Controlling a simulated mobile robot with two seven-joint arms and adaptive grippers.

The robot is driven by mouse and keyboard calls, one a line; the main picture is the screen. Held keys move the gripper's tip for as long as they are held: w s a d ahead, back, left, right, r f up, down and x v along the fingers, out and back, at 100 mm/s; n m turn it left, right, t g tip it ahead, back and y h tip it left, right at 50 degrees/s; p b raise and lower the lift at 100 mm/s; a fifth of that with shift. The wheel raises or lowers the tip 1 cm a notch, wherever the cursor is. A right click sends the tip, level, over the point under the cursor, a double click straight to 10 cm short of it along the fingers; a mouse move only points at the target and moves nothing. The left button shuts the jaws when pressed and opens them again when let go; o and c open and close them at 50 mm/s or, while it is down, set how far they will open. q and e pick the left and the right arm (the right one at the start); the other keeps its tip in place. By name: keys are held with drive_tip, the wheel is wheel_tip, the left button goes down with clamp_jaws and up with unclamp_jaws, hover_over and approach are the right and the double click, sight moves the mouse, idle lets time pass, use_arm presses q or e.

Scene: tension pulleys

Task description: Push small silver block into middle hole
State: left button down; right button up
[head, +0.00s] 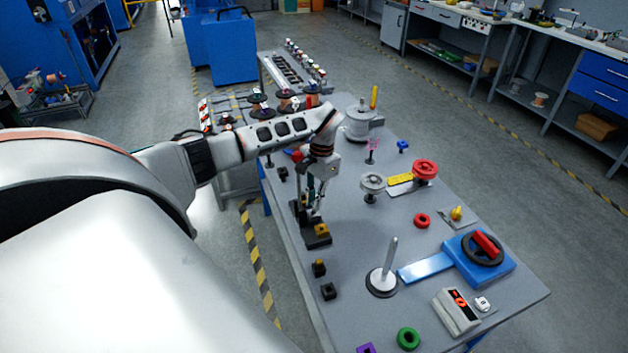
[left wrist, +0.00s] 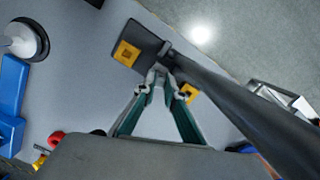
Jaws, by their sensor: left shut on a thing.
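My left gripper (head: 315,203) points down over a black fixture (head: 317,243) near the table's left edge. In the left wrist view the gripper's tips (left wrist: 158,88) are close together, shut on a small silver-grey piece (left wrist: 158,69), which looks like the small silver block. The fixture's black plate (left wrist: 146,33) carries a yellow square (left wrist: 127,53) with a dark centre. A second yellow piece (left wrist: 190,93) shows right of the fingers, partly behind the dark bar. The middle hole cannot be made out. My right gripper is not in view.
A white upright post on a round base (head: 382,282) and a blue tensioner-like device (head: 465,262) stand to the right. Grey and red pulleys (head: 373,183) stand behind. Some bare table lies between them.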

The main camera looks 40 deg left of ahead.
use_arm(q)
drive_tip(key=shift+f, duration=0.15)
idle(0.5)
drive_tip(key=shift+f+b, duration=0.5)
drive_tip(key=shift+f, duration=0.3)
drive_tip(key=shift+f, duration=0.1)
drive_tip(key=c, duration=2)
unclamp_jaws()
drive_tip(key=shift+w+d+r, duration=0.1)
drive_tip(key=shift+w+r, duration=0.2)
drive_tip(key=shift+r, duration=1.7)
drive_tip(key=shift+w+a+r, duration=0.1)
drive_tip(key=shift+w+r, duration=0.15)
drive_tip(key=shift+r, duration=1.75)
drive_tip(key=shift+w+d+r, duration=0.1)
drive_tip(key=shift+w+r, duration=0.2)
drive_tip(key=shift+r, duration=1.7)
